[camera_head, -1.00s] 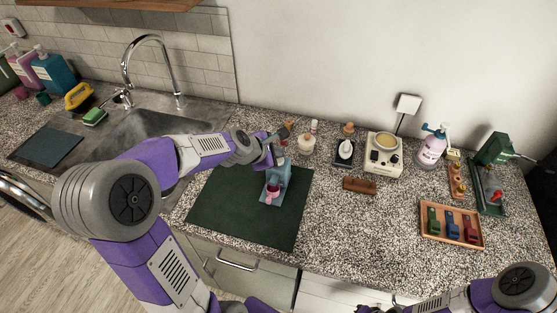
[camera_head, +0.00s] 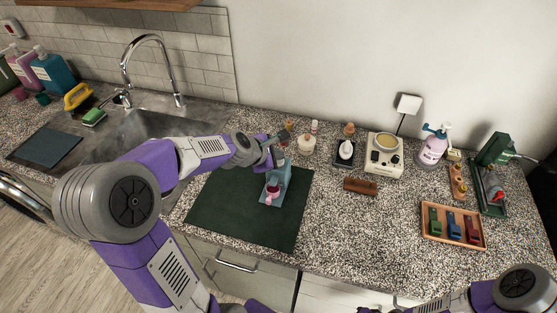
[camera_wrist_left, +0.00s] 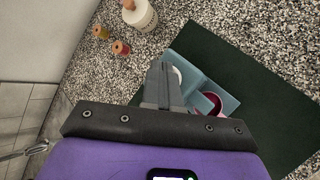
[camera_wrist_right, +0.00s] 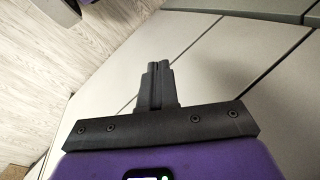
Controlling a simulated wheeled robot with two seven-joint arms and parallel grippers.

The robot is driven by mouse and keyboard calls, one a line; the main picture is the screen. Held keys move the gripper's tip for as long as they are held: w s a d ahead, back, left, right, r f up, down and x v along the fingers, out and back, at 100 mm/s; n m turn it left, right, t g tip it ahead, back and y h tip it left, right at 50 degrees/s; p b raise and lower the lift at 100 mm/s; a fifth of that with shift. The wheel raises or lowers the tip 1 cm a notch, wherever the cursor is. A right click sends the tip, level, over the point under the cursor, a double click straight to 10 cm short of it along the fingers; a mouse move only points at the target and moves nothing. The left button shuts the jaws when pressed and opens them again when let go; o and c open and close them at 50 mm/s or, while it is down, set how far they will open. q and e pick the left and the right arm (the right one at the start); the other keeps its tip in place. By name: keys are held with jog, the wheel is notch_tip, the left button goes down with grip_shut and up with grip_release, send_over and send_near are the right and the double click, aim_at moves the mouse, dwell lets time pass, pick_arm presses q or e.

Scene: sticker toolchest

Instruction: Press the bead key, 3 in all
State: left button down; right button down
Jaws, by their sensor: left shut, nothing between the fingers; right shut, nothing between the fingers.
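A light blue dispenser-like stand (camera_head: 284,174) is upright on the dark green mat, with a pink cup (camera_head: 272,192) at its front. My left gripper (camera_head: 281,139) is at the top rear of the stand, shut and empty. In the left wrist view its fingertips (camera_wrist_left: 164,70) overlap the edge of the blue stand (camera_wrist_left: 212,70), and the cup (camera_wrist_left: 211,103) is to their right. A pale round part (camera_wrist_left: 177,75) shows partly behind the fingers. I cannot tell whether they touch it. I see no clearly marked bead key. My right gripper (camera_wrist_right: 156,70) is shut and empty, low beside pale cabinet-like panels.
The green mat (camera_head: 222,208) is mostly bare. Small bottles, a cream device (camera_head: 384,153), a brown block (camera_head: 360,186), a wooden tray (camera_head: 452,241) with coloured pieces and a green tool (camera_head: 494,150) stand to the right. The sink (camera_head: 150,135) is at left.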

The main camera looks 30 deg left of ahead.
pick_arm(q)
jog(key=shift+f, duration=0.25)
jog(key=shift+r, duration=0.15)
jog(key=shift+r+p, duration=0.8)
jog(key=shift+p, duration=0.05)
notch_tip(320, 180, up, 5)
jog(key=p, duration=0.5)
dwell(0.8)
